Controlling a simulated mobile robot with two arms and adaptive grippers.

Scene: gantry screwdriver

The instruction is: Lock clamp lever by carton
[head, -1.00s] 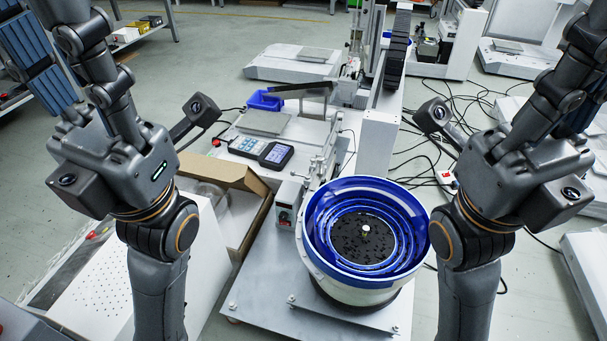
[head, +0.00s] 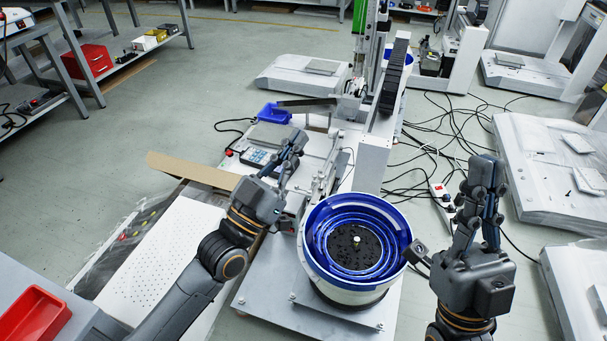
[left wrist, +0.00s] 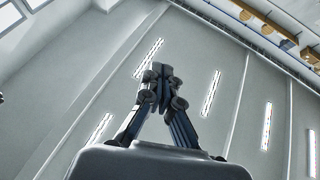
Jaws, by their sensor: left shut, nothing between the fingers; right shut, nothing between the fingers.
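The brown carton (head: 190,170) is mostly hidden behind my left arm; a flap sticks out to the left. Slim metal clamp parts (head: 322,178) stand beside the machine's bed, right of my left gripper. I cannot tell which one is the lever or whether it is locked. My left gripper (head: 298,140) is shut and empty, raised with its fingertips up, over the keypad area. It shows in the left wrist view (left wrist: 160,75) against the ceiling. My right gripper (head: 487,165) is shut and empty, pointing up, right of the bowl.
A blue-rimmed feeder bowl (head: 313,215) stands between my arms. The gantry's white post (head: 372,165) rises behind it. A small blue bin (head: 273,114) sits on the machine's far side. A perforated white panel (head: 165,255) lies left. Cables (head: 430,135) run over the floor at right.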

